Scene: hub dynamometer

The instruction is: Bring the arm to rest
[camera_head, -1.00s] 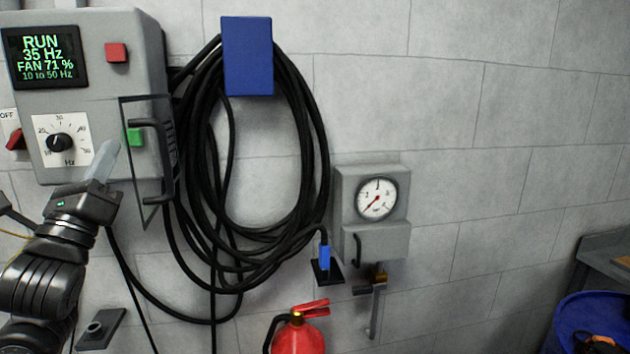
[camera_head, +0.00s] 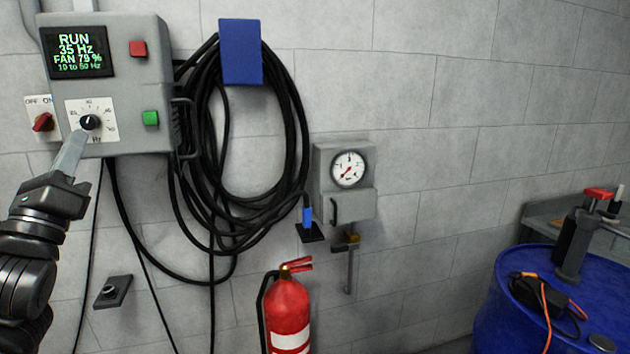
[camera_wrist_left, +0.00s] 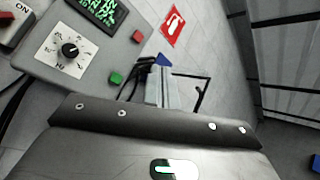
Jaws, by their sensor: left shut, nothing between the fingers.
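My left gripper (camera_head: 72,154) shows at the left of the head view, its pale fingers shut with nothing between them. The fingertips appear just below the knob (camera_head: 90,122) of the grey control box (camera_head: 125,85); I cannot tell whether they touch it. The box's display (camera_head: 79,52) reads RUN, 35 Hz, FAN 79 %. In the left wrist view the closed fingers (camera_wrist_left: 165,88) point past the box, with the knob (camera_wrist_left: 70,50) off to the left and apart from them. My right gripper is not in view.
The box carries a red button (camera_head: 137,48), a green button (camera_head: 150,118) and a protruding handle (camera_head: 184,128). A black hose coil (camera_head: 300,120) hangs beside it.

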